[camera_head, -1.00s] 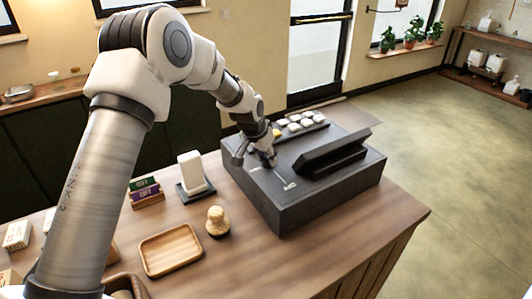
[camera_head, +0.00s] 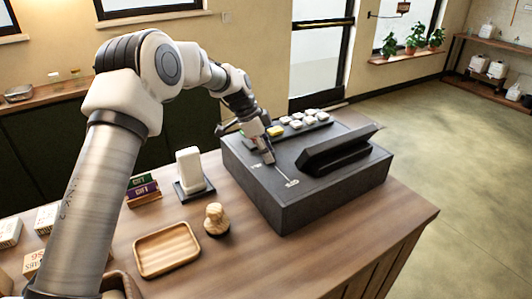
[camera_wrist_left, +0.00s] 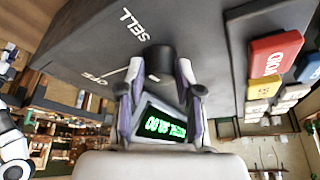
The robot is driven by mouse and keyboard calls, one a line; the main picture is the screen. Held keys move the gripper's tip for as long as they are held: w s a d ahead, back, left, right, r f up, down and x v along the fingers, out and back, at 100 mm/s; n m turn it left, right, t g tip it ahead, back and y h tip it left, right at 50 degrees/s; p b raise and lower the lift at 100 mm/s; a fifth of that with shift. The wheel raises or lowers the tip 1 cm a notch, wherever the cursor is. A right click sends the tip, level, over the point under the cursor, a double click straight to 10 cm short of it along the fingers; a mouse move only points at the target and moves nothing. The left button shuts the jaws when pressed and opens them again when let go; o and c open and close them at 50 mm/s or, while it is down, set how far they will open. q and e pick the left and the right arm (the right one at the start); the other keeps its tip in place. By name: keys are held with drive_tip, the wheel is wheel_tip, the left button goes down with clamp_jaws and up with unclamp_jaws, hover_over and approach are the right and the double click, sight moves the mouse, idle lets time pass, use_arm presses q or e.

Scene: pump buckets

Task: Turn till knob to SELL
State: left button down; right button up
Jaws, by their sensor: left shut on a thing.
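The dark till (camera_head: 325,198) stands on the wooden counter. My left gripper (camera_head: 268,158) points down onto its top, near the white SELL lettering (camera_head: 291,183). In the left wrist view the black round knob (camera_wrist_left: 160,59) sits between the tips of my left gripper (camera_wrist_left: 159,82), which is shut on it. The SELL lettering (camera_wrist_left: 138,25) and the OFF lettering (camera_wrist_left: 95,78) are on the panel beside the knob. A thin white line runs near OFF. The fingers partly cover the knob, and I cannot tell its exact setting. My right gripper is not in view.
Till keys (camera_head: 302,120) lie behind my gripper, and a raised dark panel (camera_head: 338,152) to its right. A green lit display (camera_wrist_left: 165,127) shows beyond my fingers.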

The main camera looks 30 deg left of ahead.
use_arm(q)
drive_tip(key=shift+d+f+m+g, duration=0.15)
drive_tip(key=shift+m+g, duration=0.1)
drive_tip(key=shift+m, duration=0.4)
drive_tip(key=shift+f+m+g, duration=0.15)
drive_tip(key=shift+m+g, duration=0.1)
drive_tip(key=shift+m, duration=0.4)
drive_tip(key=c, duration=1.9)
unclamp_jaws()
drive_tip(key=o, duration=0.9)
drive_tip(key=shift+c, duration=0.2)
drive_tip(key=o, duration=0.3)
drive_tip(key=shift+w+d, duration=0.1)
drive_tip(key=shift+r, duration=0.1)
drive_tip(key=w+v, duration=0.1)
drive_tip(key=v, duration=1)
drive_tip(key=shift+s+a+r, duration=0.3)
drive_tip(key=shift+s+a, duration=0.05)
drive_tip(key=shift+s, duration=0.05)
